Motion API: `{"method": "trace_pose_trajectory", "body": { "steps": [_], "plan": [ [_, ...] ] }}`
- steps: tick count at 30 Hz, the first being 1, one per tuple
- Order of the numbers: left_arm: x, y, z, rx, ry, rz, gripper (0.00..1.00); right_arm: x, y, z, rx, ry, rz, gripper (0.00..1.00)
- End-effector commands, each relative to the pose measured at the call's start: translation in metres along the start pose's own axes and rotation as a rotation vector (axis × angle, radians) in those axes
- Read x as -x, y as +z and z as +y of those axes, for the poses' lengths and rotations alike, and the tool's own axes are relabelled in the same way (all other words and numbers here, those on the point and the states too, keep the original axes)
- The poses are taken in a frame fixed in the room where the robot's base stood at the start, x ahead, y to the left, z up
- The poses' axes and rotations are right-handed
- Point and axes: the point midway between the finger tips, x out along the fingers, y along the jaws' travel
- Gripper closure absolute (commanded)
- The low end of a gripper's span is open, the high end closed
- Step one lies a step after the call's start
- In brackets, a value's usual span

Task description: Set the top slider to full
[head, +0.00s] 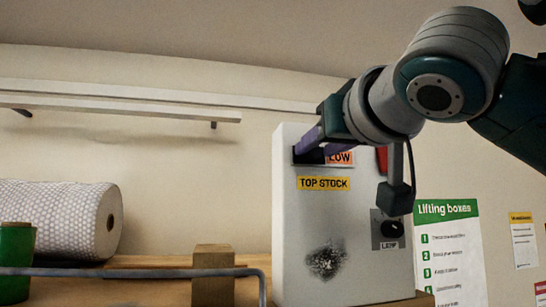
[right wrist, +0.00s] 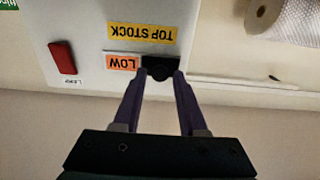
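The top slider is a dark block in a white plate above the yellow TOP STOCK label (head: 324,183) on a white cabinet (head: 300,240). In the right wrist view, upside down, the dark slider (right wrist: 160,66) covers one end of the plate, and the orange LOW field (right wrist: 122,62) shows beside it. LOW (head: 341,158) also shows at the plate's right in the head view. My right gripper (right wrist: 159,78) has its purple fingers apart, one on each side of the slider. I cannot tell whether they touch it. My left gripper is not in view.
A red block (right wrist: 62,57) sits on the cabinet beside the plate. A lower switch marked LAMP (head: 388,229) is partly behind my arm. A bubble-wrap roll (head: 55,220) and green container (head: 15,260) stand left, behind a grey rail (head: 130,271). A shelf (head: 120,108) hangs above.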

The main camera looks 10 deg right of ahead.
Motion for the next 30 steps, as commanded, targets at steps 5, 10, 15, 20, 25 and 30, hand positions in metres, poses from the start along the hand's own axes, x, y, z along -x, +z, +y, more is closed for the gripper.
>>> {"method": "trace_pose_trajectory", "body": {
  "steps": [5,10,15,20,25,30],
  "plan": [
    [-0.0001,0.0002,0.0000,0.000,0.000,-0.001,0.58,-0.0001,0.0002,0.0001,0.000,0.000,0.000,0.80],
    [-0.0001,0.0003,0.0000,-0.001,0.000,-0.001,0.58,-0.0001,0.0002,0.0001,0.000,0.000,-0.001,0.99],
    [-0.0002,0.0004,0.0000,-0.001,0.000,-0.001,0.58,-0.0002,0.0003,0.0002,0.000,0.000,-0.001,1.00],
    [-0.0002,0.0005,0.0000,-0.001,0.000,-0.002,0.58,-0.0003,0.0004,0.0003,0.000,0.001,-0.001,1.00],
    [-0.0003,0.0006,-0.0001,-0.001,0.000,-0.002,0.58,-0.0005,0.0005,0.0004,0.000,0.001,-0.001,1.00],
    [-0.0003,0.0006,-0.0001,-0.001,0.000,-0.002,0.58,-0.0006,0.0005,0.0005,0.000,0.002,-0.002,1.00]
  ]
}}
